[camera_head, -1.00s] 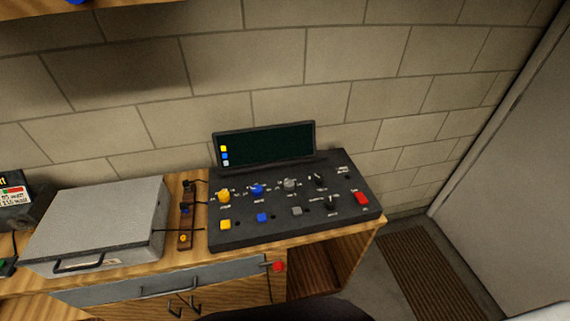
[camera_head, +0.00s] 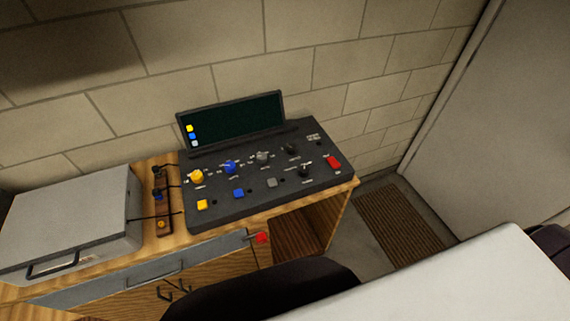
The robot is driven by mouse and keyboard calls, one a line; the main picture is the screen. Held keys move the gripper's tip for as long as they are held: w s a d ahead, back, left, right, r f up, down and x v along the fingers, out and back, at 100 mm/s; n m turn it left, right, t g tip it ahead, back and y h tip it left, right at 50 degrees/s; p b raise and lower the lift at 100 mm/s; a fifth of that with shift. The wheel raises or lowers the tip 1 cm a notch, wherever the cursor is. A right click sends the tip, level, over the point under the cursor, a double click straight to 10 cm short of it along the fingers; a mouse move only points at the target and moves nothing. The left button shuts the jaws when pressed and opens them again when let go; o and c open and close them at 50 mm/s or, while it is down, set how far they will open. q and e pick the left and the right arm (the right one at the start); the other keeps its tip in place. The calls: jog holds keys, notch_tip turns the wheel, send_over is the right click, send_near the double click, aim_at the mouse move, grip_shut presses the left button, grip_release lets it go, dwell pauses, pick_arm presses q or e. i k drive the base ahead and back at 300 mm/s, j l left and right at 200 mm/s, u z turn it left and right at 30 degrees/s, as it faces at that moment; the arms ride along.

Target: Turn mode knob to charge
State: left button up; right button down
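A dark control panel (camera_head: 240,199) sits on the right end of the wooden bench, with a dark green screen (camera_head: 232,123) behind it. Its upper row has a yellow knob (camera_head: 196,176), a blue knob (camera_head: 230,167), a grey knob (camera_head: 263,156) and a black knob (camera_head: 291,148). A second black knob (camera_head: 305,171) is lower right, beside a red switch (camera_head: 333,162). The labels are too small to read, so I cannot tell which is the mode knob or its setting. Neither of my grippers is in view.
A grey metal case (camera_head: 70,220) stands left of the panel. A small wooden strip with plugs (camera_head: 162,205) lies between them. Below are a drawer (camera_head: 150,270) and an open shelf. Floor with a brown mat (camera_head: 400,225) is at the right, by a grey door (camera_head: 470,140).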

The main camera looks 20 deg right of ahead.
aim_at(304, 170)
jog(key=j+z, duration=0.15)
jog(key=z, duration=0.25)
jog(key=k+j+z, duration=0.15)
jog(key=z, duration=0.25)
jog(key=k+j+z, duration=0.1)
jog(key=z, duration=0.3)
jog(key=k+j+z, duration=0.1)
jog(key=z, duration=0.25)
